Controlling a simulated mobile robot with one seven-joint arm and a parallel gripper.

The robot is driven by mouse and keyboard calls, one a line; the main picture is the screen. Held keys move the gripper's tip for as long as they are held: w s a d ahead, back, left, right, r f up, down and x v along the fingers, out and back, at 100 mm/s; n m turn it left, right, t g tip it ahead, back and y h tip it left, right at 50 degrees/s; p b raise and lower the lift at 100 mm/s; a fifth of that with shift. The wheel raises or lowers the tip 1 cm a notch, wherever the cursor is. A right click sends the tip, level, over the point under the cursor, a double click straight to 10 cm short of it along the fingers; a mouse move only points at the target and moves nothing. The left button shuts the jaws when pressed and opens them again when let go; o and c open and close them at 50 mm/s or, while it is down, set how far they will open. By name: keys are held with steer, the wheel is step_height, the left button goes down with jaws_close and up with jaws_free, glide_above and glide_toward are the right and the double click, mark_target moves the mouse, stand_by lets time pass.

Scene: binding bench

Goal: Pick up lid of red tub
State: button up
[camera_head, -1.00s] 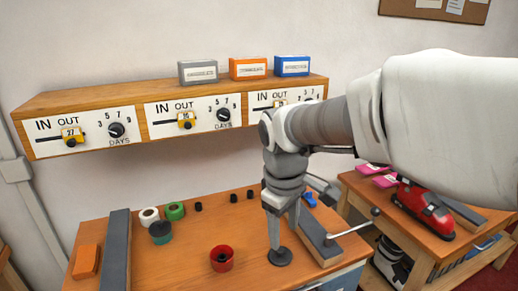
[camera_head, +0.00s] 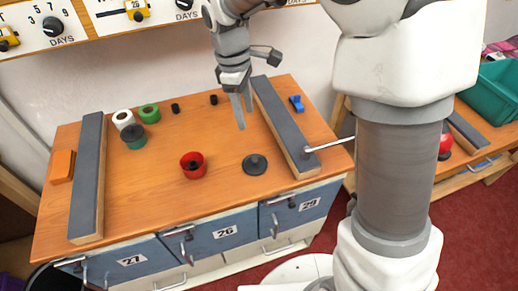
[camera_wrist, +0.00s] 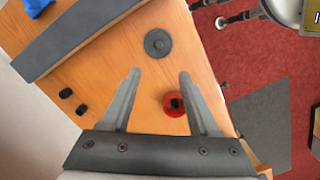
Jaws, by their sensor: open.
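A dark grey round lid (camera_head: 255,165) with a small knob lies on the wooden bench, right of the red tub (camera_head: 193,165). The tub is open on top with something black inside. My gripper (camera_head: 241,117) is open and empty, above the bench and clear of the lid. In the wrist view the lid (camera_wrist: 158,43) lies just beyond the fingertips of my gripper (camera_wrist: 160,77). The red tub (camera_wrist: 173,104) shows between the fingers, below them on the bench.
A long grey-topped bar (camera_head: 286,125) stands close right of the lid; a rod with a ball end (camera_head: 328,144) juts out there. A similar bar (camera_head: 87,180) is at left. White, green and teal tubs (camera_head: 133,136) stand behind. Bench between is clear.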

steer(key=f, duration=0.1)
steer(key=b, duration=0.1)
glide_above(255, 159)
steer(key=f, duration=1.1)
steer(key=shift+s+a+f, duration=0.1)
steer(key=shift+a+f, duration=0.3)
steer(key=shift+d+f, duration=0.15)
steer(key=shift+f, duration=1.05)
steer(key=shift+d+f, duration=0.15)
steer(key=shift+f, duration=1)
jaws_close()
